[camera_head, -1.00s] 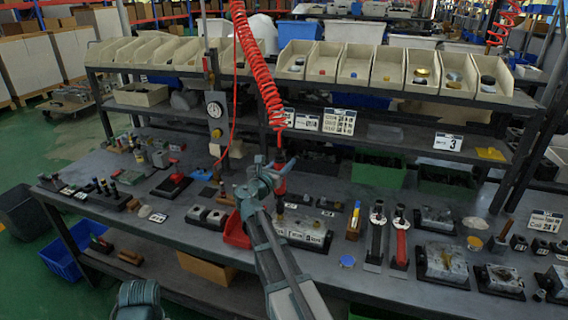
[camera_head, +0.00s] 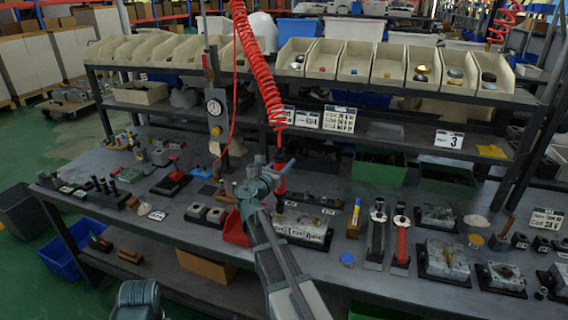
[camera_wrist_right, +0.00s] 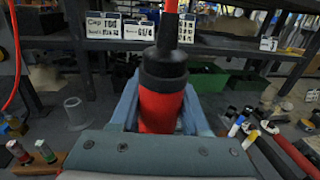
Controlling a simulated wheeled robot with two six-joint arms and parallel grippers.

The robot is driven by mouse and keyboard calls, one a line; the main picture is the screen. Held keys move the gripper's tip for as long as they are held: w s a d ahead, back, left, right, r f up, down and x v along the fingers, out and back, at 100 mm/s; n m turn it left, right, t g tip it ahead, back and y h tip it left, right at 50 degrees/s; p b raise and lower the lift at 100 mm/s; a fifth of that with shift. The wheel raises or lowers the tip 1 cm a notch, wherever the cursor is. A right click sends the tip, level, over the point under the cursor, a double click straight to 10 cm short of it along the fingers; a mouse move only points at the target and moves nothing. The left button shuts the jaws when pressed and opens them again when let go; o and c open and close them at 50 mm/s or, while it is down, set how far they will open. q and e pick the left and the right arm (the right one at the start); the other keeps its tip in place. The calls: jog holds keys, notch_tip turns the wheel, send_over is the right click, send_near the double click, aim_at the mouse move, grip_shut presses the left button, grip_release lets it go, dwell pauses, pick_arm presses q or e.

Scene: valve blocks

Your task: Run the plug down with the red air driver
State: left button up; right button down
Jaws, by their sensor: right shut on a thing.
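The red air driver (camera_head: 281,184) stands roughly upright in my right gripper (camera_head: 274,178), below a coiled red hose (camera_head: 258,70). In the right wrist view the driver's red body and black collar (camera_wrist_right: 163,82) sit between the two fingers of the gripper (camera_wrist_right: 160,108), which is shut on it. The driver's lower end is hidden there. In the head view it hangs over the left part of a grey metal valve block (camera_head: 303,229).
A red tray (camera_head: 236,229) lies left of the block. A shelf of beige bins (camera_head: 340,62) runs behind. The bench front has some bare surface.

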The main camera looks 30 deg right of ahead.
jog(key=shift+f+b, duration=0.8)
jog(key=shift+f, duration=0.1)
dwell(2.0)
jog(key=shift+r, duration=0.15)
dwell(1.0)
jog(key=shift+r+p, duration=0.5)
jog(key=shift+p, duration=0.1)
notch_tip(320, 180, up, 6)
jog(key=p, duration=0.6)
jog(key=shift+r, duration=0.25)
dwell(0.4)
